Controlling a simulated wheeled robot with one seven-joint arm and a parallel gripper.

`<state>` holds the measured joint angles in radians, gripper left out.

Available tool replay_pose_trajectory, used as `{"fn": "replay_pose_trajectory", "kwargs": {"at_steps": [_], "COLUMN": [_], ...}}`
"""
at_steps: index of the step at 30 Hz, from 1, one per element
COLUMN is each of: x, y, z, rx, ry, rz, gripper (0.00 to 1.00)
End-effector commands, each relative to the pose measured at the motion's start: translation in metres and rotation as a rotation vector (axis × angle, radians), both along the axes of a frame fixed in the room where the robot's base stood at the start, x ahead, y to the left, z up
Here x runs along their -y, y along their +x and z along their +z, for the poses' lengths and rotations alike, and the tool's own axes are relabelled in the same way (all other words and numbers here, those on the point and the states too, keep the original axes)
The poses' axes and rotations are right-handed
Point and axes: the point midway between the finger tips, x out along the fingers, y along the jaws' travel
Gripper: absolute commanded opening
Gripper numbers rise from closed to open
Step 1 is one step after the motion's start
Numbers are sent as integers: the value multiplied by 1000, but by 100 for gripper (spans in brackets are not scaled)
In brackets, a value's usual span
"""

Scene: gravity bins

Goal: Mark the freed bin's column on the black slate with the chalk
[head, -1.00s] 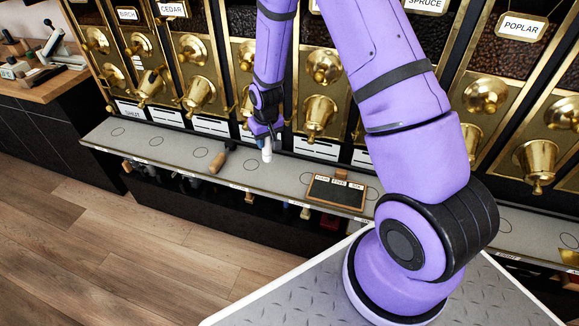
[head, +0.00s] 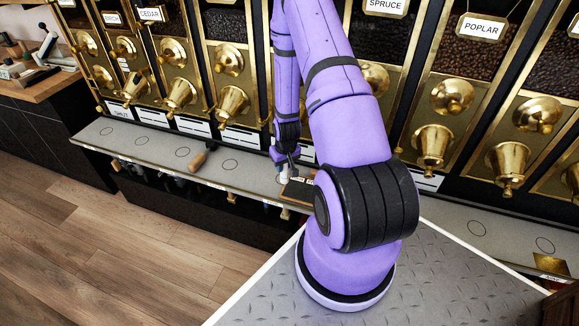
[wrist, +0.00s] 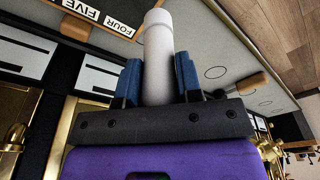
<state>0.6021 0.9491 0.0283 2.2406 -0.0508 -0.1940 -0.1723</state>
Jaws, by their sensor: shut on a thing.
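My gripper (head: 285,158) is shut on a white stick of chalk (head: 283,177), which points down over the grey ledge. In the wrist view the chalk (wrist: 158,55) stands between the two blue fingers of my gripper (wrist: 157,85). The black slate (head: 297,192) lies on the ledge just right of the chalk, its right part hidden by my arm. The wrist view shows one edge of the slate (wrist: 112,23) with labels reading FOUR and FIVE. I cannot tell whether the chalk touches the slate. No chalk mark can be made out.
Brass-spouted bins stand behind the ledge (head: 140,139), with labels such as CEDAR (head: 151,14), SPRUCE (head: 386,6) and POPLAR (head: 481,27). A wooden-handled tool (head: 203,155) lies on the ledge left of my gripper. Ring outlines mark the ledge. The floor in front is clear.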

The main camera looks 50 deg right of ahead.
Motion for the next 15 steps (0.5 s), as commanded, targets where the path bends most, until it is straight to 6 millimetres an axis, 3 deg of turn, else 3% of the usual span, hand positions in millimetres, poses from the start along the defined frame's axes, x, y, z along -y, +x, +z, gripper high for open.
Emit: {"fn": "replay_pose_trajectory", "kwargs": {"at_steps": [5,15], "x": [11,12], "y": [-15,-16], "z": [-7,-7], "rx": [0,1], "ry": [1,0], "rz": [-27,-28], "gripper": [0,0]}}
